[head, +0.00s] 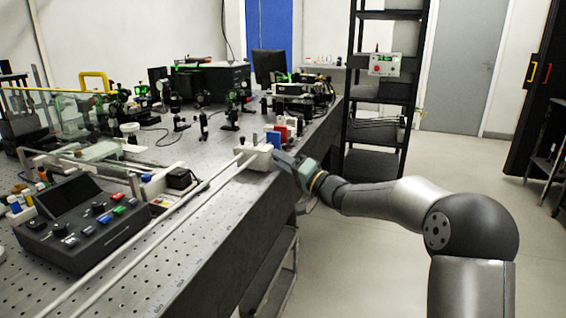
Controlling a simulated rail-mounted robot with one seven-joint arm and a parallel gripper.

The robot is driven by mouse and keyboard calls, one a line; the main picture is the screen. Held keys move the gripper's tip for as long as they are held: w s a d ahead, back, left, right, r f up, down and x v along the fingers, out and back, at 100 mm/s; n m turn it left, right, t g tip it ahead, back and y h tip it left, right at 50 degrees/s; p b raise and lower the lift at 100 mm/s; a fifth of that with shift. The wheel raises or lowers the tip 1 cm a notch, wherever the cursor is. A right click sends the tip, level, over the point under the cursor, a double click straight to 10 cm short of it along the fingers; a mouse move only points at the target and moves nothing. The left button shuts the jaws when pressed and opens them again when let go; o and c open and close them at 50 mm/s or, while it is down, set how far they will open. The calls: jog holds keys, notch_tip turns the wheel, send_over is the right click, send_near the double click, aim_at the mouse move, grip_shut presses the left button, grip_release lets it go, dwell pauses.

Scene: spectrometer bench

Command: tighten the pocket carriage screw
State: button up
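A small white block (258,157), which looks like the pocket carriage, sits at the far end of the pale twin rails (190,207) along the right side of the bench. No screw can be made out clearly on it at this size. My gripper (283,161) is at the bench's right edge, pointing left, right beside the white block. Whether it touches the block cannot be told. Its fingertips are small and partly hidden, so their opening does not show.
Red and blue blocks (281,134) stand just behind the white block. A black control box (80,222) with coloured buttons sits at the left front. Optical mounts crowd the back of the perforated bench (175,295). A black shelf rack (385,100) stands behind my arm. The floor at right is clear.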

grip_shut()
jog(key=shift+m, duration=0.4)
jog(key=m+g+h+p, duration=0.1)
jog(key=m+g+p, duration=0.1)
jog(key=m+p, duration=0.4)
jog(key=r+m+g+h+p, duration=0.1)
jog(key=m+p, duration=0.5)
jog(key=p, duration=0.6)
jog(key=m+g+h+p, duration=0.2)
jog(key=m+g+p, duration=0.2)
jog(key=p, duration=0.5)
jog(key=shift+w+r+m, duration=0.25)
jog(key=shift+r+m, duration=0.05)
jog(key=shift+m, duration=0.7)
jog(key=shift+f+p, duration=0.1)
jog(key=shift+p, duration=0.25)
